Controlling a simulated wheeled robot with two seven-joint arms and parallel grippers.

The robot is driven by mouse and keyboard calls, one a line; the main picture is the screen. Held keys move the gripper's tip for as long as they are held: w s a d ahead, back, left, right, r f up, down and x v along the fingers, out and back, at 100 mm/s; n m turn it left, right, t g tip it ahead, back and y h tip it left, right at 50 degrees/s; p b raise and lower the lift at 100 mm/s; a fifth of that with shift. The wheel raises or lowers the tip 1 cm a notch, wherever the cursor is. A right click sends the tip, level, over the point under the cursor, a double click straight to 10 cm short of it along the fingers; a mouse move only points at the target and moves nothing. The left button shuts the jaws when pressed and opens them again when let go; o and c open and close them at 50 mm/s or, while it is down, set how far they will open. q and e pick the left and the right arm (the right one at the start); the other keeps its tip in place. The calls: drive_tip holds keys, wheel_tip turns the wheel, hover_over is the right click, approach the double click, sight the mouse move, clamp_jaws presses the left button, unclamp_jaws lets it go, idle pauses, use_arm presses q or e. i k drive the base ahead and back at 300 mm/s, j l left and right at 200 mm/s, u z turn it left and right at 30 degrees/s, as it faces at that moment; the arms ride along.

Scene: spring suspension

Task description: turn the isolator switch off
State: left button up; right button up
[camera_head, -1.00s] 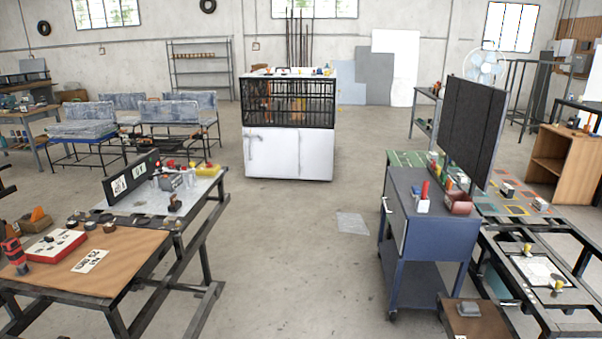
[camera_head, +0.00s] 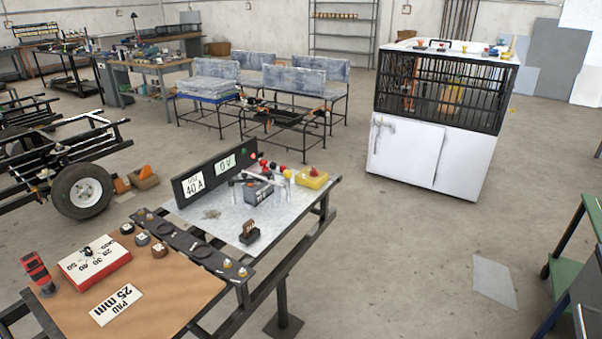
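No part is plainly marked as the isolator switch, so I cannot tell which it is. On the left bench, a black panel (camera_head: 215,173) bears white labels reading 40 A and 0 V. In front of it is a grey box (camera_head: 257,188) with leads or clamps around it. A small black block with a brown upper part (camera_head: 249,232) stands near the metal plate's front edge. A red and white box (camera_head: 95,262) with a dark knob and printed numbers sits on the brown mat. Neither of my grippers is in view.
A yellow box (camera_head: 312,178) sits at the bench's right corner. A dark strip (camera_head: 190,242) with round parts crosses the bench. A white cabinet with a black cage (camera_head: 408,155) stands behind. A wheeled trailer frame (camera_head: 85,190) is at left. Floor between bench and cabinet is open.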

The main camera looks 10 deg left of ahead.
sight(314, 173)
drive_tip(key=i+u, duration=0.1)
drive_tip(key=i, duration=0.25)
drive_tip(key=i+l+u, duration=0.15)
drive_tip(key=i+l, duration=1)
drive_tip(key=i, duration=0.05)
